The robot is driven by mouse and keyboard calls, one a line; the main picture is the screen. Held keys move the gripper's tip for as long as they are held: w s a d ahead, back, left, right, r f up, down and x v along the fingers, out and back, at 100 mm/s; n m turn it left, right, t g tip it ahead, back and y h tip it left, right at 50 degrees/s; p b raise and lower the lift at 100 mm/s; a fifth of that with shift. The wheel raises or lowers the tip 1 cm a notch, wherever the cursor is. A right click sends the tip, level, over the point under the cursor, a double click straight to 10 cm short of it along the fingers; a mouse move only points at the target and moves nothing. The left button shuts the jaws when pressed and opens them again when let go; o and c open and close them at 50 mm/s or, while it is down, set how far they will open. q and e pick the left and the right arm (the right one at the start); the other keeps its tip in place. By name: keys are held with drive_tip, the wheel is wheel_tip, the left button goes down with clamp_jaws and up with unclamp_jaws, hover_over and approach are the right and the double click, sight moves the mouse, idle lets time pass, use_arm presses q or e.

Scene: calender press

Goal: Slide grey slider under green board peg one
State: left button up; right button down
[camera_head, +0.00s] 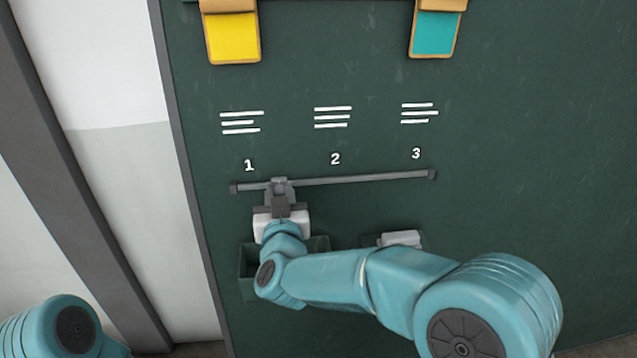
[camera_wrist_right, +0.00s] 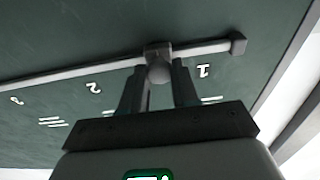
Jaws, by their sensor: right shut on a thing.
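The green board (camera_head: 330,230) stands upright and fills most of the head view. A dark horizontal rail (camera_head: 360,180) runs across it under the painted numbers 1, 2 and 3. The grey slider (camera_head: 279,184) sits on the rail near its left end, a little right of below the number 1 (camera_head: 249,165). My right gripper (camera_head: 280,197) is shut on the slider's knob. In the right wrist view the knob (camera_wrist_right: 159,68) is between the two dark fingers (camera_wrist_right: 160,85), with the rail (camera_wrist_right: 90,67) behind. Of my left arm, only a part shows at the lower left; its gripper is out of view.
A yellow card (camera_head: 233,38) and a teal card (camera_head: 436,34) hang at the top of the board. A dark open bin (camera_head: 248,272) is below the rail, partly behind my right arm. A light grey block (camera_head: 401,239) sits on a ledge to its right.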

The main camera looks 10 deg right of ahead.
drive_tip(key=a+p, duration=0.1)
drive_tip(key=a, duration=0.5)
drive_tip(key=shift+s+a, duration=0.1)
drive_tip(key=shift+s, duration=0.05)
drive_tip(key=shift+a, duration=0.1)
drive_tip(key=c, duration=0.9)
unclamp_jaws()
drive_tip(key=shift+o, duration=0.3)
drive_tip(key=shift+a, duration=0.1)
drive_tip(key=shift+d, duration=0.2)
